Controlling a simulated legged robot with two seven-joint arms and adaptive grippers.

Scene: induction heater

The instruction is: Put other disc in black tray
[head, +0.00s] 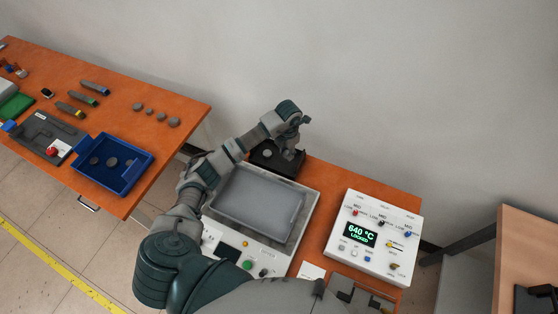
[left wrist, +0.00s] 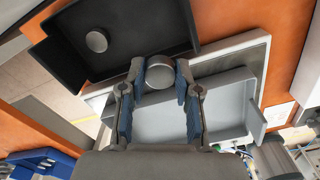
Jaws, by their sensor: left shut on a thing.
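My left gripper (left wrist: 160,82) is shut on a grey metal disc (left wrist: 160,70), held between its blue-padded fingers in the left wrist view. The black tray (left wrist: 133,20) lies just beyond the fingertips, with another grey disc (left wrist: 96,41) inside it. In the head view the black tray (head: 288,172) is at the back of the middle table, and my left gripper (head: 290,147) is over its right part. The disc in the tray (head: 267,153) also shows there. The held disc is hard to make out in the head view. My right gripper is not in view.
A heater with a grey tray (head: 259,200) stands in front of the black tray. A white control box (head: 372,237) reading 640 °C LOCKED stands at right. The left table has a blue bin (head: 112,165) with discs, several loose discs (head: 149,111) and tools.

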